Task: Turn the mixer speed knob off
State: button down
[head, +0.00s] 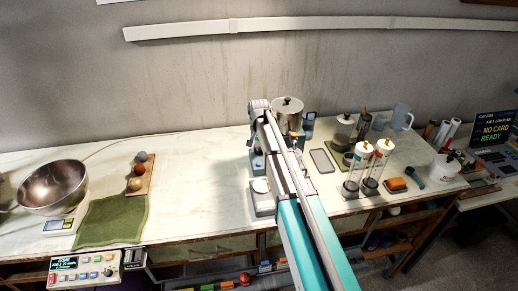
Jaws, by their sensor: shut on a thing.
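My arm (290,190) reaches from the lower middle across the bench, and its far end is at the grey and teal equipment left of the metal pot. I cannot make out my gripper's fingers; the arm hides that spot. The mixer is not clear either: a small teal body (257,161) and a pale base (262,196) show beside the arm and may belong to it. The speed knob cannot be made out, and its setting cannot be read.
A lidded metal pot (287,110) stands behind the arm. A grey flat pad (321,160), jars and white-capped cylinders (383,149) stand to the right. A steel bowl (53,186) and green cloth (112,221) are at left.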

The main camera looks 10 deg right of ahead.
jog(key=n, duration=0.5)
jog(key=shift+n, duration=2.6)
jog(key=shift+c, duration=1.2)
grip_release()
jog(key=shift+m, duration=0.5)
